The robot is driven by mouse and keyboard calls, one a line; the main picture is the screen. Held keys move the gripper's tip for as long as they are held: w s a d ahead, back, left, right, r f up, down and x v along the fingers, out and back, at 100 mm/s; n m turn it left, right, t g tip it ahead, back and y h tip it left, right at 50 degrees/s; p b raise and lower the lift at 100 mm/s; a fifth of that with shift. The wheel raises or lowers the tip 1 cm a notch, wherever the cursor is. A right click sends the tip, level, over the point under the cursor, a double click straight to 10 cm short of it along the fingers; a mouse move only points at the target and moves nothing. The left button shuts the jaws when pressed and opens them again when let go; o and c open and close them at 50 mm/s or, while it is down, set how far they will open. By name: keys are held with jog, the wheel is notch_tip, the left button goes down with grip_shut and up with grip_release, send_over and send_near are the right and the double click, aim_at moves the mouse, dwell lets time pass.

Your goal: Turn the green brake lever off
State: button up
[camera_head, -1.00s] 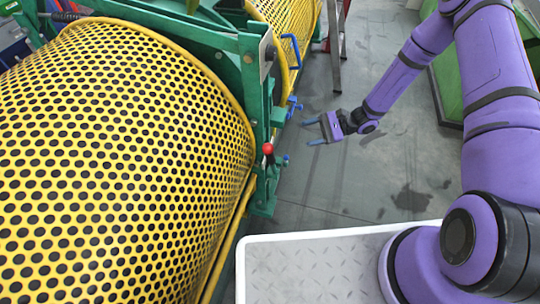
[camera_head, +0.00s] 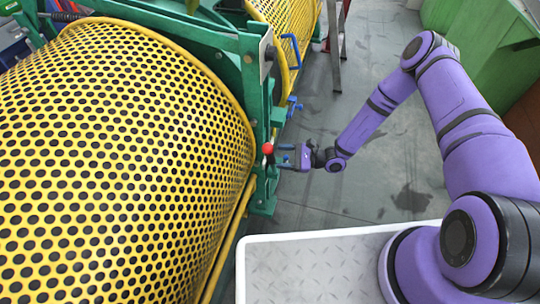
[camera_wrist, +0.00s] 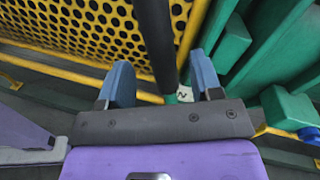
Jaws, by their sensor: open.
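The brake lever (camera_head: 267,150) has a red ball knob and stands upright on the green machine frame. In the wrist view its dark rod (camera_wrist: 157,40) runs down between my two blue fingers, above a small white label on a green base. The knob is out of the wrist view. My gripper (camera_head: 284,156) is open, with its fingers pointing left at the lever from its right side. It also shows in the wrist view (camera_wrist: 163,78). I cannot tell whether either finger touches the rod.
A yellow perforated guard (camera_head: 110,150) fills the left. The green frame (camera_head: 250,90) carries a blue handle (camera_head: 291,50) and small blue knobs, one (camera_wrist: 308,134) right of my fingers. A white tray (camera_head: 310,270) is at the bottom. Grey floor (camera_head: 390,170) lies open to the right.

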aim_at(270, 156)
jog(key=shift+w+a, duration=0.2)
jog(key=shift+a, duration=1)
jog(key=shift+w+a, duration=0.15)
jog(key=shift+a, duration=1)
grip_shut()
jog(key=shift+w, duration=0.1)
